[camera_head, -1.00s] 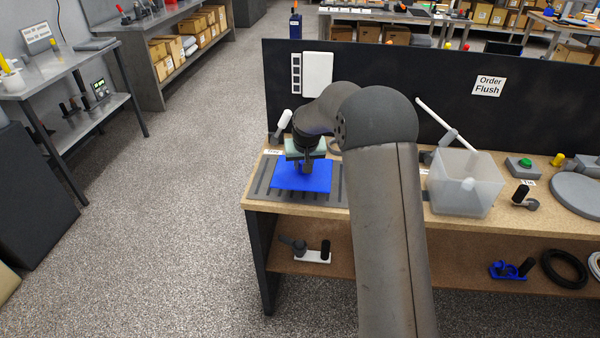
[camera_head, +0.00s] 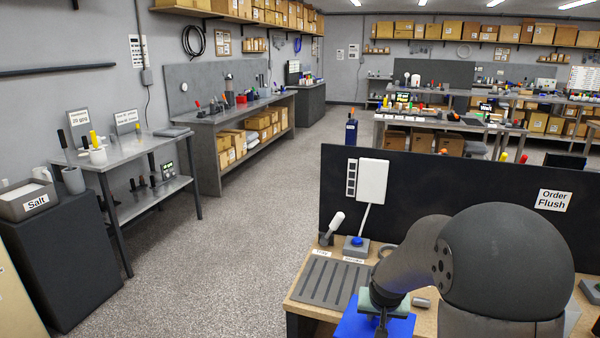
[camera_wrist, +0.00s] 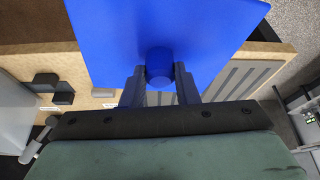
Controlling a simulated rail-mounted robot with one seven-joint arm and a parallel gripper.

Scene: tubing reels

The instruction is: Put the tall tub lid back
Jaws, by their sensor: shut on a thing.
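The lid is a flat blue square plate with a round knob. My gripper (camera_wrist: 158,74) is shut on the knob, and the plate (camera_wrist: 150,25) fills the top middle of the wrist view. In the head view the lid (camera_head: 352,322) shows at the bottom edge, below my gripper (camera_head: 382,322), to the right of the slotted grey mat and apparently raised off it. A pale translucent tub (camera_wrist: 14,118) shows in part at the left edge of the wrist view. In the head view my arm hides its place or it lies out of frame.
The slotted grey mat (camera_head: 326,284) lies bare on the bench's left end. Behind it are a white-handled lever (camera_head: 335,222) and a blue button box (camera_head: 356,245). A black panel (camera_head: 450,185) stands along the bench's back. A small grey cylinder (camera_head: 421,302) lies right of my wrist.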

